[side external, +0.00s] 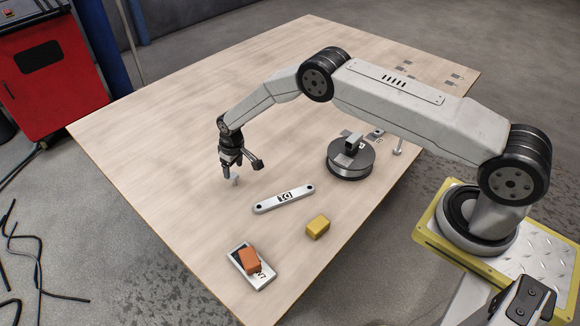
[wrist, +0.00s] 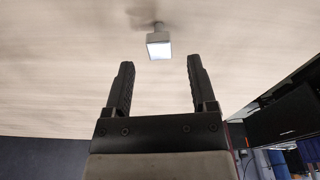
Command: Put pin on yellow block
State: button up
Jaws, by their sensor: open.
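A yellow block (side external: 317,227) lies on the table in the side view, right of the grey link bar. A small pale grey piece (side external: 236,181) is on the table just under my gripper (side external: 229,171). It also shows in the wrist view as a small grey square-faced piece (wrist: 158,46) with a bright face, beyond the open fingertips (wrist: 157,76) and roughly centred between them. I cannot tell whether this piece is the pin. Another small upright grey piece (side external: 398,149) stands near the table's right edge and looks pin-like. My gripper is open, and nothing is between its fingers.
A grey link bar (side external: 270,204) lies between my gripper and the yellow block. An orange block (side external: 249,260) rests on a pale plate (side external: 264,279) near the front edge. A round dark turntable (side external: 350,166) with a metal part on it stands right. The table's left is clear.

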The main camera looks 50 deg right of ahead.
aim_at(236, 176)
jog(key=shift+s+r, duration=0.15)
jog(key=shift+r, duration=0.65)
jog(key=shift+s+r, duration=0.1)
jog(key=shift+r, duration=0.65)
jog(key=shift+d+r, duration=0.1)
jog(key=shift+r, duration=0.15)
jog(key=s+d+r+m, duration=0.1)
jog(key=s+d+r, duration=0.2)
jog(key=s+r, duration=1.15)
jog(key=s+d+r, duration=0.1)
jog(key=s+r, duration=0.2)
jog(key=s, duration=0.5)
jog(key=s+d+r+m+t, duration=0.1)
jog(key=s+r, duration=0.2)
jog(key=s, duration=0.5)
jog(key=shift+s+r, duration=0.25)
jog(key=shift+s, duration=0.15)
jog(key=shift+o, duration=0.4)
jog(key=shift+d, duration=0.1)
